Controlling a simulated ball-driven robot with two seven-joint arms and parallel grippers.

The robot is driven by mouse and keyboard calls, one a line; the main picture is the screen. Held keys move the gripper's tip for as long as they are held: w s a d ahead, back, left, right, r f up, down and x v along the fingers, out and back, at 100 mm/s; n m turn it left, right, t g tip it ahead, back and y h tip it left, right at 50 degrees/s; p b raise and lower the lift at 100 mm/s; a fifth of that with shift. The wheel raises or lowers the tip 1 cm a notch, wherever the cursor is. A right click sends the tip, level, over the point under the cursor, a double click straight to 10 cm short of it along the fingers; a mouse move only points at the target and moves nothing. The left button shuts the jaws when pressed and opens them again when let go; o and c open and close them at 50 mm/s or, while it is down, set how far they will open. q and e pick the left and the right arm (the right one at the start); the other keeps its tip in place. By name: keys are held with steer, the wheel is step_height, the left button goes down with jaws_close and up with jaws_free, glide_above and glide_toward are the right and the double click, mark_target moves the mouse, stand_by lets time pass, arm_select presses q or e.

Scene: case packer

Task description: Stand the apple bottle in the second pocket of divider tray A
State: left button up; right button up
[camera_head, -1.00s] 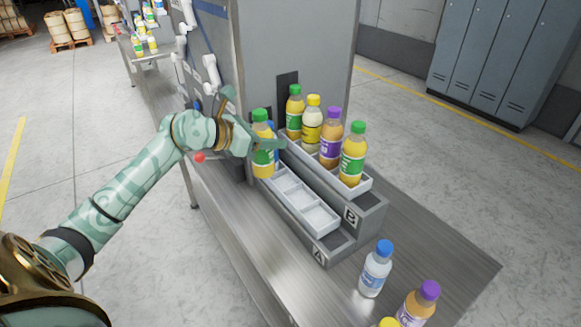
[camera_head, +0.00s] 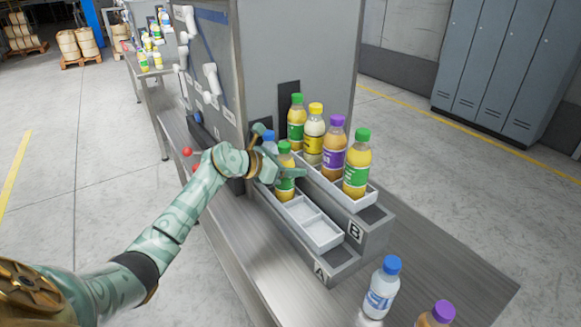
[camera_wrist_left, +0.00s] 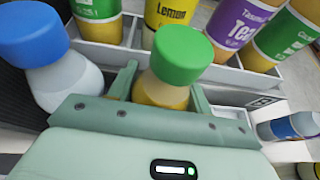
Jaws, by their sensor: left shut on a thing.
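The apple bottle (camera_head: 285,186), with a green cap and yellow juice, is upright in my left gripper (camera_head: 288,172). In the left wrist view its green cap (camera_wrist_left: 181,54) shows between the two fingers, which are shut on it. The bottle is at the second pocket of divider tray A (camera_head: 323,233), directly beside a blue-capped bottle (camera_head: 269,140) in the end pocket. I cannot tell whether its base touches the pocket floor. Two pockets toward the A label are empty. My right gripper is out of view.
Tray B (camera_head: 365,202), on the higher step behind, holds a row of several bottles close to my fingers. A blue-capped water bottle (camera_head: 382,288) and a purple-capped bottle (camera_head: 437,315) stand on the metal table (camera_head: 455,265). A grey machine cabinet (camera_head: 290,50) rises behind.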

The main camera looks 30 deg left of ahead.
arm_select(q)
steer(key=o, duration=0.9)
steer(key=shift+f, duration=0.15)
steer(key=shift+r, duration=0.25)
steer(key=p+v, duration=0.2)
steer(key=v, duration=1)
